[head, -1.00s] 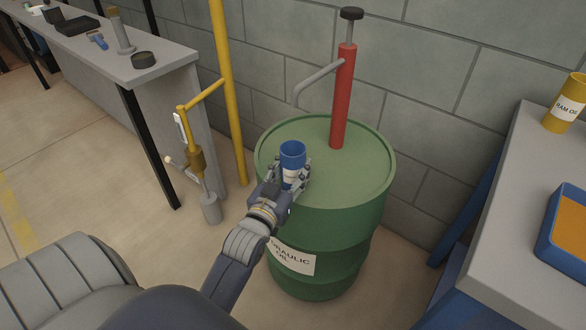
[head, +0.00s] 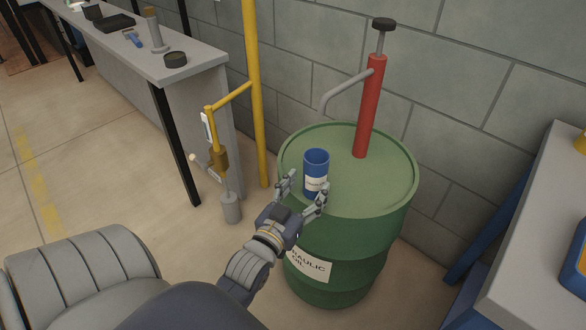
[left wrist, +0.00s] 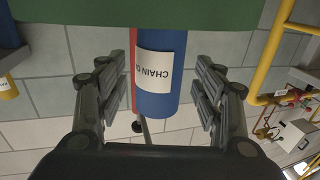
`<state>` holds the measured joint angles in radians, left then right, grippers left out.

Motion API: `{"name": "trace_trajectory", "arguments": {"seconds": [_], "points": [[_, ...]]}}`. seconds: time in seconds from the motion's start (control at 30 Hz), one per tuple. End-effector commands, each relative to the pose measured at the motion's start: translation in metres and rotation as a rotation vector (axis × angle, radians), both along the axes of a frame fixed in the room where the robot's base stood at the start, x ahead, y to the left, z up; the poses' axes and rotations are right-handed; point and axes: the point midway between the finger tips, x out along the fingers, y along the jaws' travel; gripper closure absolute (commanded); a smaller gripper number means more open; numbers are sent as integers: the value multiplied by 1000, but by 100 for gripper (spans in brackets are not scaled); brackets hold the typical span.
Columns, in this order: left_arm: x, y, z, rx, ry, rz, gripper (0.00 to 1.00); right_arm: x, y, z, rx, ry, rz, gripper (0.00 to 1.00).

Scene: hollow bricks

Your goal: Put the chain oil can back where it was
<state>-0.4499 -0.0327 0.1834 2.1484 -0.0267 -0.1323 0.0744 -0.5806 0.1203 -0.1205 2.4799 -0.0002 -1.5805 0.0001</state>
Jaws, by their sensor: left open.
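The chain oil can (head: 316,170) is a blue cylinder with a white label. It stands upright on the lid of the green hydraulic oil drum (head: 392,190), near the lid's front left edge. My left gripper (head: 306,190) is open, with its fingers spread on either side of the can's lower part. In the left wrist view the can (left wrist: 160,100) appears upside down between the open fingers (left wrist: 160,90), with a visible gap on both sides. Its label reads "CHAIN O", the rest being cut off by the curve. My right gripper is not in view.
A red hand pump (head: 368,110) with a grey spout stands on the drum lid behind the can. A yellow pipe (head: 254,95) rises left of the drum. A grey bench (head: 190,62) is at the left, and a grey worktop (head: 535,230) is at the right.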

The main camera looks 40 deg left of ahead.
Motion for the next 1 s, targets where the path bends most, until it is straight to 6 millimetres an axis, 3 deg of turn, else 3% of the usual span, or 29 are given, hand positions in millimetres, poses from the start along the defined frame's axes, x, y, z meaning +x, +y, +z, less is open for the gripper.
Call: {"name": "trace_trajectory", "arguments": {"seconds": [0.3,0.63,0.87,1.0], "points": [[-50,-9,0,-2,3,0,38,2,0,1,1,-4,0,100],[-66,-16,-4,-6,26,-7,38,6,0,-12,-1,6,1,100],[-64,-43,-50,-42,295,-69,38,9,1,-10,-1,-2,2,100],[-77,-66,-87,-53,525,-125,38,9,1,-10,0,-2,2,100]]}}
